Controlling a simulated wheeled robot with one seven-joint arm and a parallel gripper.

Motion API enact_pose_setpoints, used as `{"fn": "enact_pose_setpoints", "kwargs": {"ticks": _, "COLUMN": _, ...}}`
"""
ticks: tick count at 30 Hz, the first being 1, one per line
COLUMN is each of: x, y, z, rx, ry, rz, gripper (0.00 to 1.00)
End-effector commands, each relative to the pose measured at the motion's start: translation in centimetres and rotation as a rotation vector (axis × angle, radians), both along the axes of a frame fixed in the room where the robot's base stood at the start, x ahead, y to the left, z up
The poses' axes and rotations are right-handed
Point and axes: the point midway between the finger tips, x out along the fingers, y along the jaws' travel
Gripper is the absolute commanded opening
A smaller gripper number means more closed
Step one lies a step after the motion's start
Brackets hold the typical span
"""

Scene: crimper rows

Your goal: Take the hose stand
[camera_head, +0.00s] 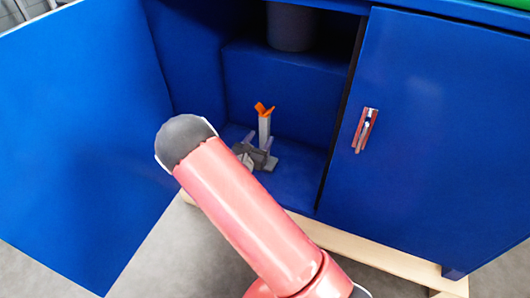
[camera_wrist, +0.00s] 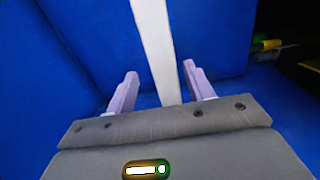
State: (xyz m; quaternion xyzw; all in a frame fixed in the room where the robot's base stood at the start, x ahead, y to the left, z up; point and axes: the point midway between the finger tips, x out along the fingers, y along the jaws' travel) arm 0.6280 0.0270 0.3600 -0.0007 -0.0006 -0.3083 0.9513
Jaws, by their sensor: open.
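The hose stand (camera_head: 264,130) stands upright on the floor of the open blue cabinet, a pale grey post with an orange forked top and a grey foot. Its post (camera_wrist: 154,45) also shows in the wrist view, rising between the two fingers. My gripper (camera_head: 256,146) is inside the cabinet at the lower part of the post, partly hidden behind my arm. In the wrist view my gripper (camera_wrist: 158,82) is open, with one purple finger on each side of the post and gaps between. The top and foot of the stand are out of sight there.
The left cabinet door (camera_head: 80,130) is swung wide open. The right door (camera_head: 440,140), with a red and silver handle (camera_head: 365,131), is closed. A dark grey cylinder (camera_head: 291,27) stands on the raised ledge (camera_head: 285,85) behind the stand. The cabinet floor right of the stand is clear.

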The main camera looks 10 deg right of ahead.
Motion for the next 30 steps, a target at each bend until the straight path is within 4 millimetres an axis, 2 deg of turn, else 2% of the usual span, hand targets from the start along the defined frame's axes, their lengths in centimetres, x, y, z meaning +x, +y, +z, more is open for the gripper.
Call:
{"fn": "enact_pose_setpoints", "kwargs": {"ticks": 9, "x": 3.0, "y": -3.0, "z": -0.5, "rx": 0.001, "ry": 0.0, "rz": -0.003, "gripper": 0.53}}
{"fn": "enact_pose_setpoints", "kwargs": {"ticks": 12, "x": 3.6, "y": -3.4, "z": -0.4, "rx": 0.001, "ry": 0.0, "rz": -0.001, "gripper": 0.53}}
{"fn": "enact_pose_setpoints", "kwargs": {"ticks": 18, "x": 3.6, "y": -3.4, "z": -0.4, "rx": 0.001, "ry": 0.002, "rz": 0.0, "gripper": 0.51}}
{"fn": "enact_pose_setpoints", "kwargs": {"ticks": 30, "x": 3.6, "y": -3.4, "z": -0.4, "rx": 0.002, "ry": 0.001, "rz": -0.001, "gripper": 0.0}}
